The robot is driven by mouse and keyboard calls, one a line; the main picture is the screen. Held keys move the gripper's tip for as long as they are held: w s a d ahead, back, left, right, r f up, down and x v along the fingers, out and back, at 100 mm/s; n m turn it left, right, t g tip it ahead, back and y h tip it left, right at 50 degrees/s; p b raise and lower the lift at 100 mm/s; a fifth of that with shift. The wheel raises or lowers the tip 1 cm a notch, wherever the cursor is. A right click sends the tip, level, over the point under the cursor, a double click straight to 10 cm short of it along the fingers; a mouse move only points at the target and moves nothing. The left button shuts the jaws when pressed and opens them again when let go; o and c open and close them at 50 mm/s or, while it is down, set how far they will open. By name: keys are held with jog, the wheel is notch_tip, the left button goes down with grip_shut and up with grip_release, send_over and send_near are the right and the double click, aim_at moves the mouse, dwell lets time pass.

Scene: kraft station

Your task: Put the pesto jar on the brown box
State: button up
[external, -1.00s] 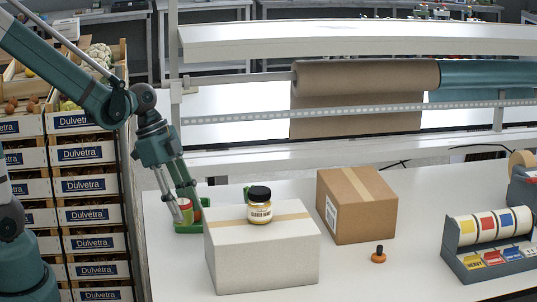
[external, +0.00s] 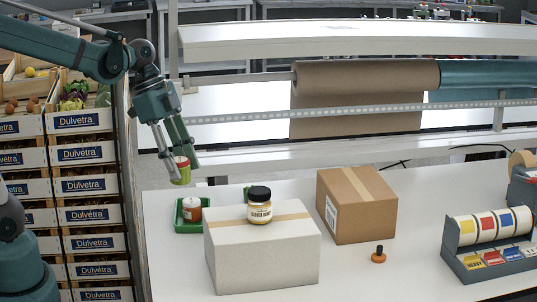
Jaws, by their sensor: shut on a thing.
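My gripper (external: 181,168) is shut on a small green jar (external: 182,172) with some red and pale parts, which looks like the pesto jar. It holds the jar in the air above the green tray (external: 182,228), slightly tilted, its label too small to read. The brown box (external: 352,210) stands closed on the table, right of the white box and well to the right of my gripper. Its tape-striped top is bare.
A red jar (external: 191,210) sits in the tray. A small orange-and-black object (external: 378,255) lies before the brown box.

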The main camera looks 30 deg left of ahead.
aim_at(182, 159)
notch_tip(182, 159, up, 7)
jog(key=shift+f, duration=0.1)
jog(key=shift+w+d, duration=0.2)
jog(key=shift+w, duration=0.1)
jog(key=w+d+r+p, duration=0.1)
jog(key=w+d+r, duration=0.1)
jog(key=w+d, duration=0.5)
jog(key=w+d+r+p, duration=0.1)
jog(key=w+d, duration=0.3)
jog(key=w, duration=0.6)
jog(key=w+d+r+p, duration=0.1)
jog(key=w+d+r, duration=0.1)
jog(key=w+d, duration=0.5)
jog(key=w+d+f+p, duration=0.1)
jog(key=w+d+f, duration=0.2)
jog(key=w+d, duration=0.4)
jog(key=w+d+f+p, duration=0.15)
jog(key=w+d, duration=0.25)
jog(key=w, duration=0.5)
jog(key=shift+n, duration=0.4)
jog(key=f, duration=0.5)
jog(key=shift+w+d+f+b, duration=0.2)
jog(key=shift+f+b, duration=0.1)
jog(key=shift+f, duration=0.1)
jog(key=shift+f, duration=3.1)
